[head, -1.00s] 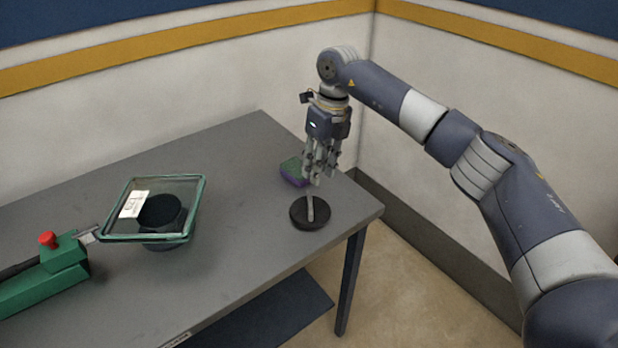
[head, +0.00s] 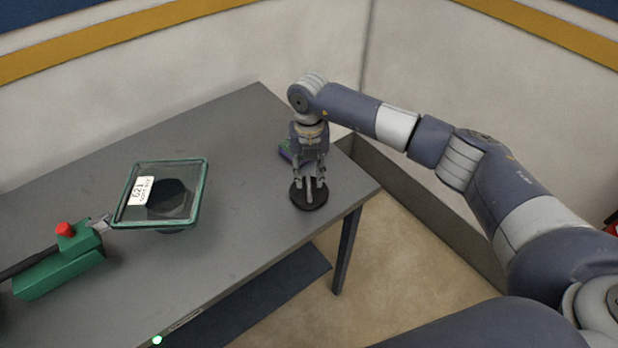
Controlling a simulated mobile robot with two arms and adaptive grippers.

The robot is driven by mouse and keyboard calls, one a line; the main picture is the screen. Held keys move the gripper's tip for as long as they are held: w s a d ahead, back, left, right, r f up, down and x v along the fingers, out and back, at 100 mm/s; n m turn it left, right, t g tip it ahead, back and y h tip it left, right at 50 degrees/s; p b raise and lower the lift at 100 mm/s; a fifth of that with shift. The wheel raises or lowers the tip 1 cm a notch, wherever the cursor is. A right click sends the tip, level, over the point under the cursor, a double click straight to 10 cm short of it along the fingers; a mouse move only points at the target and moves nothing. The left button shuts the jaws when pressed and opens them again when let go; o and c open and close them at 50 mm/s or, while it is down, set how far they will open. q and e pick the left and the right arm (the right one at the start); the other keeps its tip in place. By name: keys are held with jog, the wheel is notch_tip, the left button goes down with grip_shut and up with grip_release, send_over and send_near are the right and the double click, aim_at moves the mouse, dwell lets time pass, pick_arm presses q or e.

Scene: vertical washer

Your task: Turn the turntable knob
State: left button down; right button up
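A round black disc (head: 306,202) with an upright grey bar (head: 309,187) on it sits near the right end of the grey table; it looks like the turntable knob. My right gripper (head: 310,182) points down over the disc. Its fingers are apart, one on each side of the bar, with the bar between them. I cannot tell whether they touch the bar. My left gripper is not in view.
A glass-rimmed tray (head: 203,193) with a label stands over a dark round piece, beside a green block (head: 50,275) with a red button (head: 65,229). The table's (head: 250,235) right edge is close to the disc.

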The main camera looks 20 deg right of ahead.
aim_at(309, 185)
jog(key=shift+f+p, duration=0.4)
jog(key=shift+f, duration=1.7)
